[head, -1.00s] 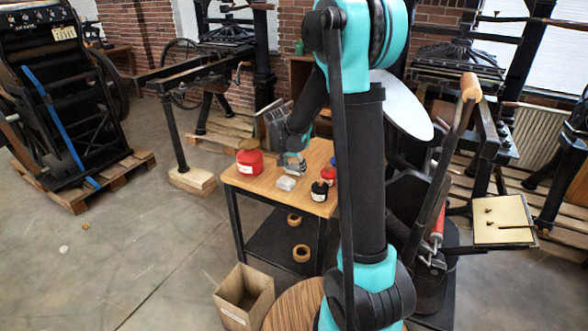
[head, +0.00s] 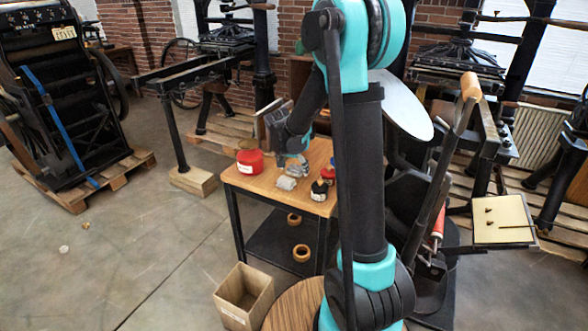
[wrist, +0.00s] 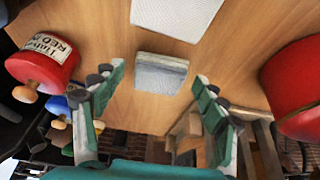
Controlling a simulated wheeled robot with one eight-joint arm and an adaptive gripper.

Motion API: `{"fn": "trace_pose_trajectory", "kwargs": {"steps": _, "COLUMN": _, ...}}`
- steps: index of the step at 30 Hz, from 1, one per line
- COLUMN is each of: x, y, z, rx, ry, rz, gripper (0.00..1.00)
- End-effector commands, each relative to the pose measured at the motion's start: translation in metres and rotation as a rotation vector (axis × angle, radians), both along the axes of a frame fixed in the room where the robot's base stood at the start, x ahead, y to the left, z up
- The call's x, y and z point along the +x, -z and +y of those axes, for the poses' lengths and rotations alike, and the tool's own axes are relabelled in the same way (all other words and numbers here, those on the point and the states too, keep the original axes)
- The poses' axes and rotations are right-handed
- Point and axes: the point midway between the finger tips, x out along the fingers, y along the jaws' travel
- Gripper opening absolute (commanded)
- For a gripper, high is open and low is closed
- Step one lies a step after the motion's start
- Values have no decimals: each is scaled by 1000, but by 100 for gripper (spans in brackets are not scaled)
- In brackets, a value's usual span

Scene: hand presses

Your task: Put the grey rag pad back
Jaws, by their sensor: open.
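My gripper (head: 293,166) is open over the wooden table. In the wrist view its two fingers (wrist: 159,78) stand apart, with a small pale grey pad (wrist: 161,74) framed between their tips. I see no finger touching it. A second pale, textured pad or cloth (wrist: 176,16) lies beyond it at the top edge of the wrist view. In the head view a light grey pad (head: 286,184) lies on the table just in front of my gripper. The gripper partly hides the tabletop there. I cannot tell for certain which pale piece is the rag pad.
A large red tin (head: 250,162) stands left of my gripper and shows at right in the wrist view (wrist: 298,88). A red ink jar (wrist: 43,58) and a black jar (head: 319,190) stand on the other side. An open box (head: 262,296) sits on the floor.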

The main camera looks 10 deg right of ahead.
Motion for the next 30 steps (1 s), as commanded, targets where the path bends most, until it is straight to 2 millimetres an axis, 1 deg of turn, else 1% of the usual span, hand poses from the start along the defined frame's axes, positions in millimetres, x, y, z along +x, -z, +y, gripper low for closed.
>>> {"fn": "trace_pose_trajectory", "kwargs": {"steps": 5, "x": -8, "y": -21, "z": 6, "rx": 0, "ry": -2, "rz": 0, "gripper": 73}}
{"fn": "trace_pose_trajectory", "kwargs": {"steps": 15, "x": -29, "y": -79, "z": 21, "rx": 0, "ry": -2, "rz": 0, "gripper": 73}}
{"fn": "trace_pose_trajectory", "kwargs": {"steps": 19, "x": -34, "y": -95, "z": 25, "rx": 0, "ry": -1, "rz": 0, "gripper": 73}}
{"fn": "trace_pose_trajectory", "kwargs": {"steps": 23, "x": -38, "y": -104, "z": 26, "rx": 0, "ry": -1, "rz": 1, "gripper": 73}}
{"fn": "trace_pose_trajectory", "kwargs": {"steps": 26, "x": -47, "y": -104, "z": 21, "rx": 1, "ry": -19, "rz": 7, "gripper": 73}}
{"fn": "trace_pose_trajectory", "kwargs": {"steps": 29, "x": -74, "y": -95, "z": 6, "rx": 8, "ry": -76, "rz": 24, "gripper": 73}}
{"fn": "trace_pose_trajectory", "kwargs": {"steps": 30, "x": -89, "y": -90, "z": -2, "rx": 9, "ry": -112, "rz": 33, "gripper": 73}}
